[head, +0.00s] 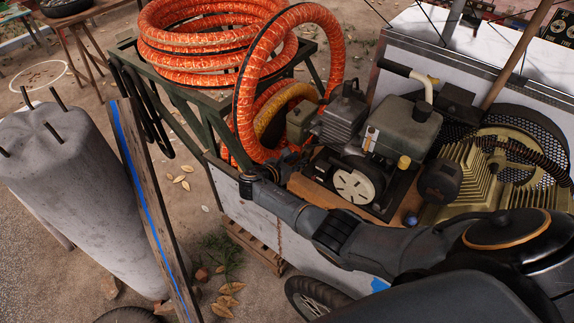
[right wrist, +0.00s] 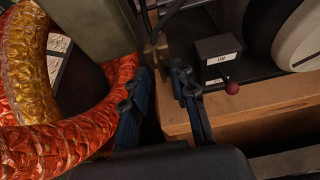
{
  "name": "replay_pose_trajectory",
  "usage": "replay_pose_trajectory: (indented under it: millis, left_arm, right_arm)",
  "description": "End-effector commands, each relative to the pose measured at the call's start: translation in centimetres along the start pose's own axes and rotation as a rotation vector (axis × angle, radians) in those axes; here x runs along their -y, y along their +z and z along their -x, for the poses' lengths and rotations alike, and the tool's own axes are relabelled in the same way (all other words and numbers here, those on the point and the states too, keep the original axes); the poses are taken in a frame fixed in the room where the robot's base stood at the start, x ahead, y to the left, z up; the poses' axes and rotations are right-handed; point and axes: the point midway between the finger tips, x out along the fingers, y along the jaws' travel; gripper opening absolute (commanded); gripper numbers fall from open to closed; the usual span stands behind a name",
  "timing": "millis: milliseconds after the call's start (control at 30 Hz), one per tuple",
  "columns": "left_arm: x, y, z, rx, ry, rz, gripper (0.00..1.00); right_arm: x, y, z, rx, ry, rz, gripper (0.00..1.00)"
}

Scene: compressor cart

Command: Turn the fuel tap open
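In the head view the engine (head: 357,180) sits on the cart, with its grey-green fuel tank (head: 408,128) on top. I cannot make out the fuel tap for certain. In the right wrist view a small dark box (right wrist: 214,47) with white labels has a short lever ending in a dark red knob (right wrist: 232,88); I cannot tell if this is the tap. My right gripper (head: 258,177) is at the cart's near left corner, left of the engine. In the right wrist view its fingers (right wrist: 162,75) are apart and empty, left of the box. My left gripper is out of view.
Orange hose coils (head: 215,45) lie on a green frame beside the engine; a hose loop (right wrist: 70,140) is close left of my right fingers. A wooden edge (right wrist: 255,110) runs below the box. A grey cylinder (head: 75,185) and a plank (head: 150,200) stand left.

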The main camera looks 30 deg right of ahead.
Motion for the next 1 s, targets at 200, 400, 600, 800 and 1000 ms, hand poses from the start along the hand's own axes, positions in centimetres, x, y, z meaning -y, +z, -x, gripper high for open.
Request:
replay_pose_trajectory:
  millis: [200, 400, 600, 800, 1000]
  left_arm:
    - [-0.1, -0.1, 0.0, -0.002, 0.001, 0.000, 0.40]
    - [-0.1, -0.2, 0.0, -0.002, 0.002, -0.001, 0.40]
    - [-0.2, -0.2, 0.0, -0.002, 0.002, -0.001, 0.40]
    - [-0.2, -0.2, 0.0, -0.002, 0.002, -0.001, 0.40]
    - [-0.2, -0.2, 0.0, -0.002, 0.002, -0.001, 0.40]
  right_arm:
    - [0.0, -0.2, 4.4, -0.005, 0.004, -0.002, 0.27]
    - [0.0, -0.2, 8.5, -0.004, 0.003, 0.001, 0.27]
    - [0.0, -0.2, 10.7, -0.003, 0.001, 0.003, 0.27]
    - [0.0, -0.1, 11.1, -0.003, 0.000, 0.003, 0.27]
    - [0.0, -0.1, 11.1, -0.002, 0.000, 0.003, 0.27]
